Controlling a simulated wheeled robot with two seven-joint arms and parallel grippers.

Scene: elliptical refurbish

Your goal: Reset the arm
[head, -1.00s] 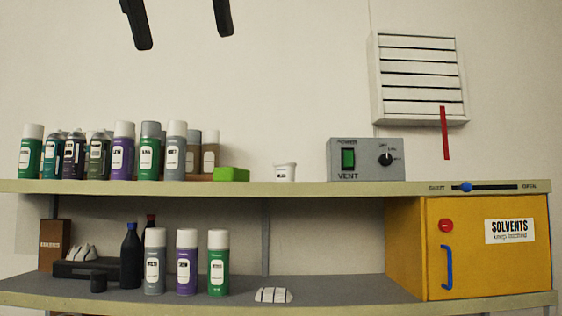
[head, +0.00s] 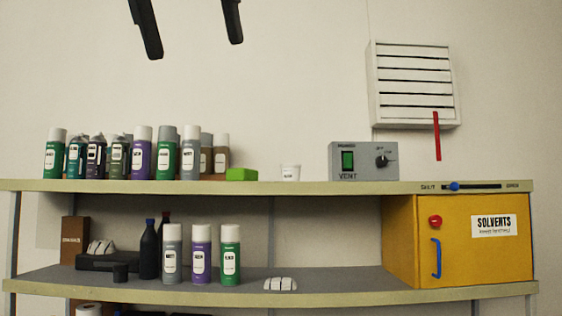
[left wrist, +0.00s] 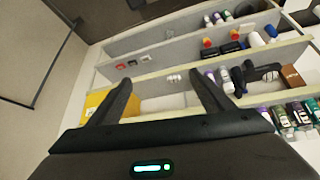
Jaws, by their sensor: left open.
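My left gripper (head: 190,38) hangs at the top of the head view, its two dark fingers apart with bare wall between them. It is well above the shelves and touches nothing. In the left wrist view the same gripper (left wrist: 162,97) shows its two fingers spread wide with nothing between them, and shelves lie beyond. My right gripper is in neither view.
Several spray cans (head: 140,155) stand on the upper shelf (head: 300,187), with a grey VENT box (head: 363,161) to the right. The lower shelf (head: 340,283) holds more cans. A yellow solvents cabinet (head: 462,250) is at right. A white louvre (head: 413,82) hangs above.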

